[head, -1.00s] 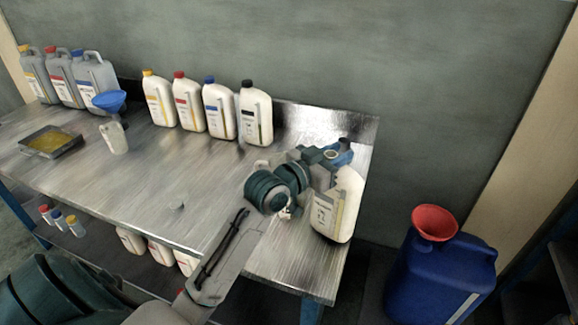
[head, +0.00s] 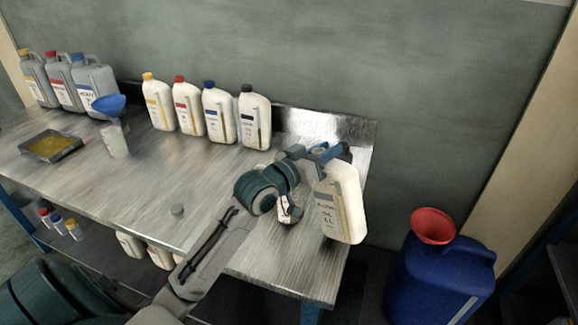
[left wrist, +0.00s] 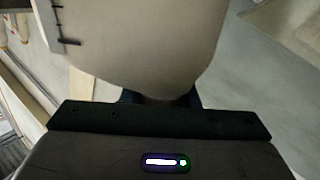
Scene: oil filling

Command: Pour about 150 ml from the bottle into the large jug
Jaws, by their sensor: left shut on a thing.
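My left gripper (head: 328,152) is shut on the top of a cream-white bottle (head: 342,205) with a printed label, at the right end of the bench. The bottle hangs close to upright, with a slight tilt. Its mouth is hidden by the gripper. The bottle's pale body (left wrist: 145,40) also fills the upper middle of the left wrist view. A large blue jug (head: 440,275) with a red funnel (head: 433,226) in its mouth stands low at the right, below bench height and apart from the bottle. My right gripper does not show.
Several white bottles (head: 220,115) with coloured caps stand along the bench's back. Grey jugs (head: 95,88), a blue funnel (head: 108,104) on a small container and an oil tray (head: 50,146) are at left. A partly hidden white container (head: 290,210) is behind my arm. The bench's middle is mostly clear.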

